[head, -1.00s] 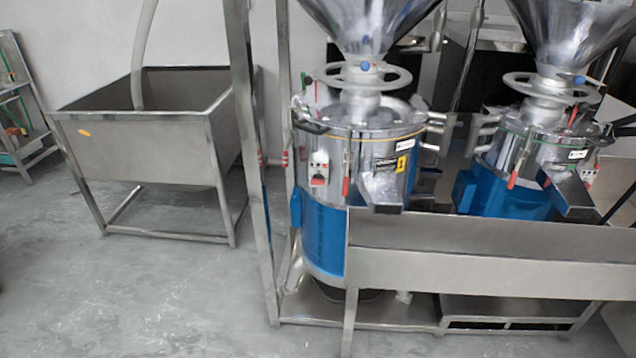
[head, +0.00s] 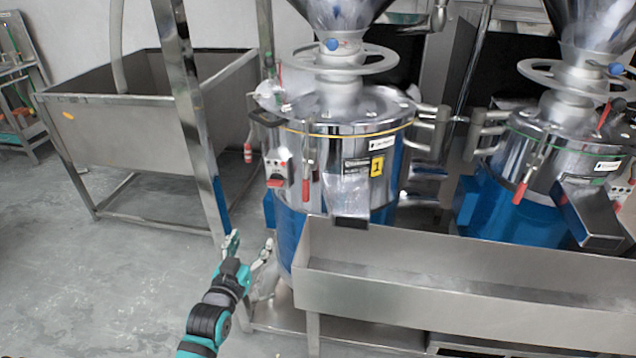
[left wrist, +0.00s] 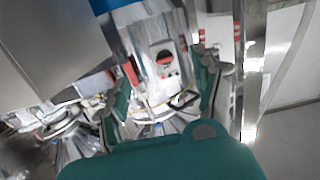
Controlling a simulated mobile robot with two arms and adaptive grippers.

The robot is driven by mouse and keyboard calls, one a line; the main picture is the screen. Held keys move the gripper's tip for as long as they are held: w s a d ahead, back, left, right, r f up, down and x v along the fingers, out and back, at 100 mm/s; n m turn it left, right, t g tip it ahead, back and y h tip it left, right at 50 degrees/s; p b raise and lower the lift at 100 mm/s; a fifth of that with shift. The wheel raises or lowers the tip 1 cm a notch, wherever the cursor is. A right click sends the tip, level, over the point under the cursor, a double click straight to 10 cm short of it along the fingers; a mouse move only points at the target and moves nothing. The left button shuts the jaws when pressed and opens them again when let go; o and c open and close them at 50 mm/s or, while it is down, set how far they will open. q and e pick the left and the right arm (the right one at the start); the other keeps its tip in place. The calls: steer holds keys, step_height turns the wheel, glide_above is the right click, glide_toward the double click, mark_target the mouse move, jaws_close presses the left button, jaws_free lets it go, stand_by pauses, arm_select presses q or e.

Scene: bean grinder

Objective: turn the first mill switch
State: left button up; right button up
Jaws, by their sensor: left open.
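The first mill (head: 350,150) is a shiny steel drum with a blue lower body and a yellow "1" label. Its switch (head: 277,172) is a small white box with a red knob on the drum's left front. My left gripper (head: 250,251) is open and empty, below and to the left of the switch, apart from it. In the left wrist view the picture is turned over, and the switch (left wrist: 164,60) shows ahead between the two fingers (left wrist: 166,95). My right gripper is not in view.
A steel trough (head: 440,285) runs in front of the mills. A steel post (head: 195,120) stands left of the first mill. A steel sink (head: 130,125) is further left. The second mill (head: 540,150) stands at the right. Grey floor is clear at lower left.

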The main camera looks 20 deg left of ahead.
arm_select(q)
step_height(320, 180, up, 4)
steer(key=w, duration=0.1)
glide_toward(274, 184)
steer(key=shift+t, duration=0.4)
steer(key=x, duration=0.9)
steer(key=shift+f, duration=0.35)
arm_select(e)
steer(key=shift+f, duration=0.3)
arm_select(q)
steer(key=shift+s, duration=0.1)
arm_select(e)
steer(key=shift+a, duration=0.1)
arm_select(q)
steer(key=c, duration=1.2)
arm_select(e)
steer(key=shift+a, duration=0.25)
